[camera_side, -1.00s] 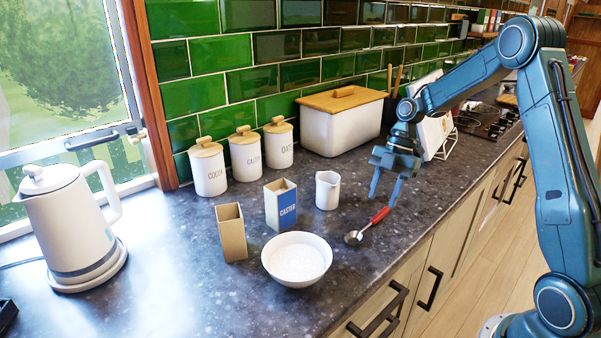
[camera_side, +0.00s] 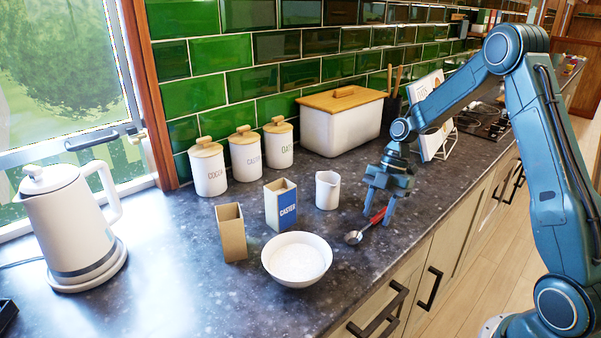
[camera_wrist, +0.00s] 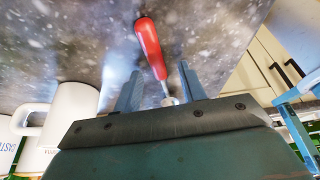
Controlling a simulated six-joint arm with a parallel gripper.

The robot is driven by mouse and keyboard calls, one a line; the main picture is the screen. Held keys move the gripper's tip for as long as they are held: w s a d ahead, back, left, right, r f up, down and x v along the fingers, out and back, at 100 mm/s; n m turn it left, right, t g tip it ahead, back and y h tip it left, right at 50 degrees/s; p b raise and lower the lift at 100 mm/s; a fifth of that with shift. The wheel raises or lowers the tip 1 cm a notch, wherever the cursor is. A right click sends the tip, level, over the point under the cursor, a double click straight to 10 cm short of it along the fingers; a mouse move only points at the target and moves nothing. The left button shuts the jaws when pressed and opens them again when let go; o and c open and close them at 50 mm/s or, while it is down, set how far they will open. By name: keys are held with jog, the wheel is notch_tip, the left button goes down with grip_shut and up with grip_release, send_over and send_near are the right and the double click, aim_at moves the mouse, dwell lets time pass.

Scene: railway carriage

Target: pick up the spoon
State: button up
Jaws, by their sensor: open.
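The spoon (camera_side: 355,237) lies on the dark speckled worktop near its front edge, with a metal bowl and a red handle. In the side view my gripper (camera_side: 377,218) is low over the handle, pointing down, with its fingers open. In the wrist view the red handle (camera_wrist: 150,47) extends beyond the fingertips, and the metal neck runs back between the two fingers of my gripper (camera_wrist: 157,82). The fingers appear apart from the spoon on both sides. The spoon's bowl is mostly hidden behind the gripper body in the wrist view.
A small white jug (camera_side: 327,190) stands close to the left of my gripper. A white bowl of white powder (camera_side: 297,259), a blue CASTER box (camera_side: 281,205) and an open tan box (camera_side: 231,233) stand further left. A white bin (camera_side: 340,122) is behind. The worktop's front edge is close.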

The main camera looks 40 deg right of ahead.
aim_at(376, 216)
jog(key=shift+f, duration=0.1)
dwell(0.3)
jog(key=shift+c, duration=0.7)
grip_shut()
notch_tip(376, 216, up, 20)
dwell(0.6)
jog(key=shift+w+a, duration=0.1)
jog(key=shift+a, duration=0.05)
dwell(0.6)
